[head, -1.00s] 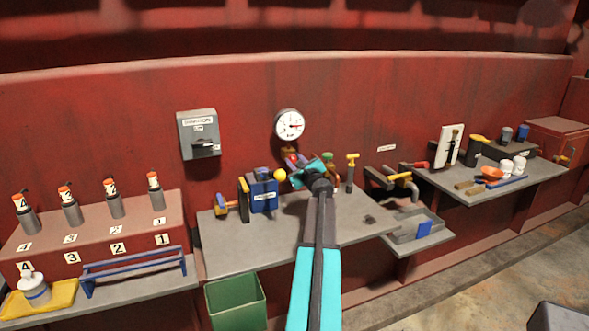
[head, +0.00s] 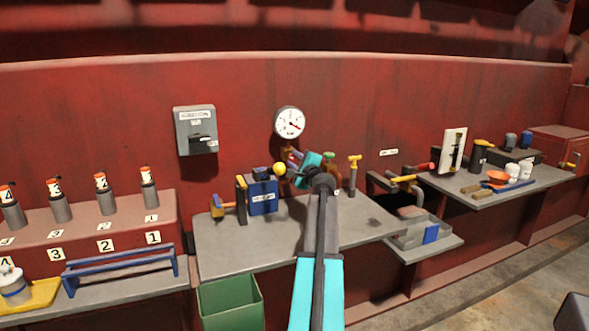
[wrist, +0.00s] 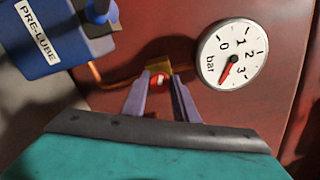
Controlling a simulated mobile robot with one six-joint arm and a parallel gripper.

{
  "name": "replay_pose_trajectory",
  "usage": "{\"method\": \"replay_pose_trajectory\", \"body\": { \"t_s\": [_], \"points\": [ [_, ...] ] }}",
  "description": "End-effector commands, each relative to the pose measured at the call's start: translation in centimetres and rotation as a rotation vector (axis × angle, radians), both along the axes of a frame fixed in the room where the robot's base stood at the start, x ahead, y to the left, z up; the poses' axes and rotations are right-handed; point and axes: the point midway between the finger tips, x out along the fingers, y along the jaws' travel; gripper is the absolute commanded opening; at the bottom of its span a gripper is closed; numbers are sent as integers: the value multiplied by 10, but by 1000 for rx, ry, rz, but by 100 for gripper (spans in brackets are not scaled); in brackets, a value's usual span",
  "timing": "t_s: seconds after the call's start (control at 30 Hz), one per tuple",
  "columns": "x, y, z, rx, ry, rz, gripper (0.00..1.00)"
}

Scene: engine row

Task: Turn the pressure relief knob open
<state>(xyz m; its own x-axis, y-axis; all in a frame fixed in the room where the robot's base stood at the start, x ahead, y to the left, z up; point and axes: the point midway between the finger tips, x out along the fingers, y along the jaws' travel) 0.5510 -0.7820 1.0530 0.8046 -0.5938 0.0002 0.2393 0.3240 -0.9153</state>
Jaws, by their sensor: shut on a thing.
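The knob (wrist: 158,81) is small and red with a white mark, on a brass-coloured fitting (wrist: 158,65) at the red wall, in the wrist view. My gripper (wrist: 159,80) is shut on the knob, one grey finger on each side of it.
A blue PRE-LUBE box (wrist: 55,35) stands close by at left, with a copper-coloured pipe running from its side to the fitting. The grey bench (head: 235,250) below holds hand tools. A grey switch box (head: 196,130) hangs left of the gauge.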

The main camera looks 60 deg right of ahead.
Motion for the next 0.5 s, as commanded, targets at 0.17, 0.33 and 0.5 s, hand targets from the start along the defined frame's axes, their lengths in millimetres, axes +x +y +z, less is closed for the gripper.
{"method": "replay_pose_trajectory", "body": {
  "t_s": [0.17,0.33,0.5],
  "points": [
    [0,0,-5,-104,75,-1,4],
    [1,0,-5,-196,144,0,4],
    [1,0,-5,-270,199,1,4]
  ]
}}
